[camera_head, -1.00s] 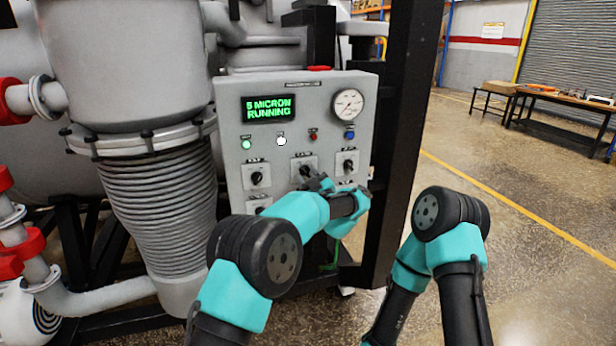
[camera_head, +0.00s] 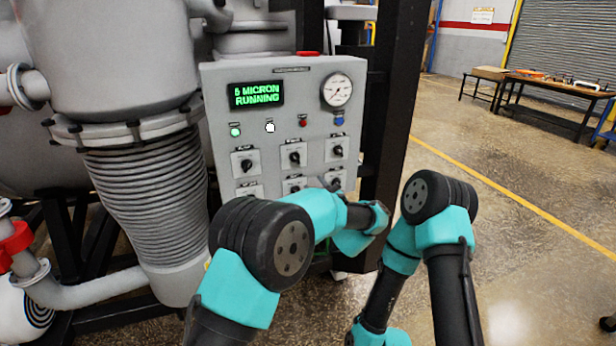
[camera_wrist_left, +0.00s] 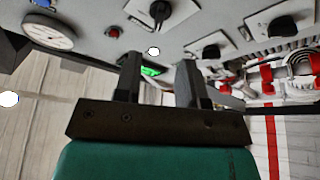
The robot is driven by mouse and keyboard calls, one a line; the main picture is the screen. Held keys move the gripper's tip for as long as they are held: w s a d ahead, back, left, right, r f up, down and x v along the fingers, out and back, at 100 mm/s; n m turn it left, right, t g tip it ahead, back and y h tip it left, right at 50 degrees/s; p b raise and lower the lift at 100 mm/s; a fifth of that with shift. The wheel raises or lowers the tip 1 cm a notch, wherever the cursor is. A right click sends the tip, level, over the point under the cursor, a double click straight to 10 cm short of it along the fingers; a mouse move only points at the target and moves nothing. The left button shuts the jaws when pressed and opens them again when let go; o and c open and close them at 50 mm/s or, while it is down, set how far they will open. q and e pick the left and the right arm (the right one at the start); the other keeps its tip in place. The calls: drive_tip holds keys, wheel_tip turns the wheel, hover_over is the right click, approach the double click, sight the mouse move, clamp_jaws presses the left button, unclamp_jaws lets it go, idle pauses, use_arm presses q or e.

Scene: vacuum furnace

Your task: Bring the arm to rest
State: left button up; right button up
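My left arm reaches in front of the grey control panel (camera_head: 222,120). My left gripper (camera_head: 328,184) is partly hidden by my own wrist in the head view, at the panel's lower right. In the left wrist view the two dark fingers of my left gripper (camera_wrist_left: 158,80) stand apart with nothing held between them. The panel's knobs, such as the black knob (camera_wrist_left: 160,11), lie beyond the fingertips. My right arm is folded at the right of the head view; its gripper does not show.
The panel has a green display (camera_head: 256,95) reading "5 MICRON RUNNING", a dial gauge (camera_head: 337,90) and several knobs. A black frame post (camera_head: 385,120) stands right of it. A ribbed bellows (camera_head: 150,205) stands at left. Open floor lies at right, before a workbench (camera_head: 550,95).

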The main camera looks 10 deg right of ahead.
use_arm(q)
drive_tip(key=shift+s+d+f, duration=0.2)
drive_tip(key=shift+s+f, duration=0.05)
drive_tip(key=shift+s, duration=0.4)
drive_tip(key=a+f+m+g+h, duration=0.7)
drive_tip(key=a+f+m+h, duration=0.15)
drive_tip(key=a+f, duration=1.8)
drive_tip(key=s+a+f+g+h, duration=0.1)
drive_tip(key=s+a+f+g, duration=0.25)
drive_tip(key=s+f, duration=0.3)
drive_tip(key=s+a+f+g, duration=0.3)
drive_tip(key=s+a+f, duration=0.2)
drive_tip(key=s, duration=0.2)
drive_tip(key=s+a+f+g+h, duration=0.1)
drive_tip(key=s+a+g, duration=0.2)
drive_tip(key=s, duration=0.6)
drive_tip(key=s+a+f+g+h, duration=0.1)
drive_tip(key=s+a+f+g, duration=0.1)
drive_tip(key=s, duration=0.8)
drive_tip(key=shift+s+a+g, duration=0.2)
drive_tip(key=shift+a+g, duration=0.35)
drive_tip(key=shift+a, duration=0.15)
